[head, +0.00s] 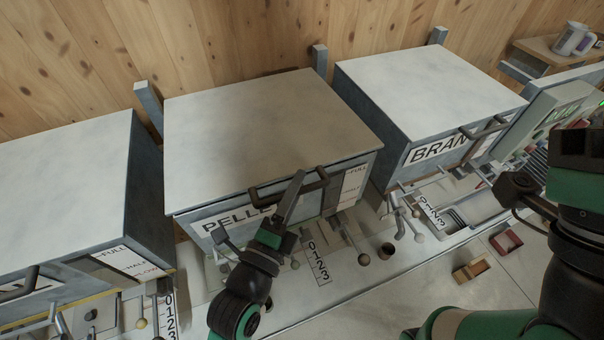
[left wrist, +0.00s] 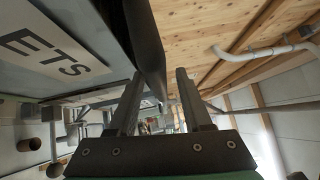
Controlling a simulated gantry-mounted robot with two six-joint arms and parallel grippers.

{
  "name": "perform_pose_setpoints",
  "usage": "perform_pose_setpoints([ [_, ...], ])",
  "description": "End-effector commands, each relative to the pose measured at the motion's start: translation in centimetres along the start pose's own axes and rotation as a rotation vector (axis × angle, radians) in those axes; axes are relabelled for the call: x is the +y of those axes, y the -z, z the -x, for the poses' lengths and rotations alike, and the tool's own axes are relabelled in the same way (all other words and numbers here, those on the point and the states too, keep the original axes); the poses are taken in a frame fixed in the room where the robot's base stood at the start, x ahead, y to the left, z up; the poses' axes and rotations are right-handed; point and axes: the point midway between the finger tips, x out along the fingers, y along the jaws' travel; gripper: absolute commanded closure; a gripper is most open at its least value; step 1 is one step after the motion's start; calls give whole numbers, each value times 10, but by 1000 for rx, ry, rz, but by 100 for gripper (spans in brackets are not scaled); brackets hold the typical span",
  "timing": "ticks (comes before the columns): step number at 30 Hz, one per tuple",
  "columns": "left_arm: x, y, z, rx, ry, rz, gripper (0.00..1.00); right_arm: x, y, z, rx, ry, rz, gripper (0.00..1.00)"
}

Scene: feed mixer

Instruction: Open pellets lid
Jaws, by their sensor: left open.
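The pellets lid (head: 265,125) is a broad grey-brown panel lying down on the middle bin. The bin's front carries a partly hidden "PELLE…" label (head: 225,222), and "ETS" shows on the label in the left wrist view (left wrist: 50,50). A dark bar handle (head: 262,197) sits along the lid's front edge. My left gripper (head: 296,188) is open at the handle's middle. In the left wrist view, the dark handle (left wrist: 146,40) runs down toward the gap between the open fingers (left wrist: 160,85); contact cannot be told. My right arm's end (head: 580,165) is at the right, its fingers unclear.
A lidded white bin (head: 70,175) stands at left and the BRAN bin (head: 425,85) at right. Grey posts (head: 148,103) rise behind the bins against the wooden wall. Levers with ball knobs (head: 364,258) and small boxes (head: 470,270) lie in front and below.

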Motion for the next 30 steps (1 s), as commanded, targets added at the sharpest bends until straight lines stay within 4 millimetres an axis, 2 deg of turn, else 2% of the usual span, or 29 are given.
perform_pose_setpoints([
  [3,-1,0,-17,1,0,0,50,0,2,-2,0,0,0,100],
  [6,0,0,-23,0,-1,0,50,0,2,-2,0,0,0,100],
  [14,0,0,-25,0,0,1,50,0,2,-2,0,0,0,100],
  [22,0,0,-25,-1,1,1,97,0,2,-2,0,0,0,100],
  [23,-1,0,-25,-1,2,1,100,0,2,-2,0,0,0,100],
  [30,-3,0,-25,-1,7,0,100,0,2,-2,0,0,0,100],
])
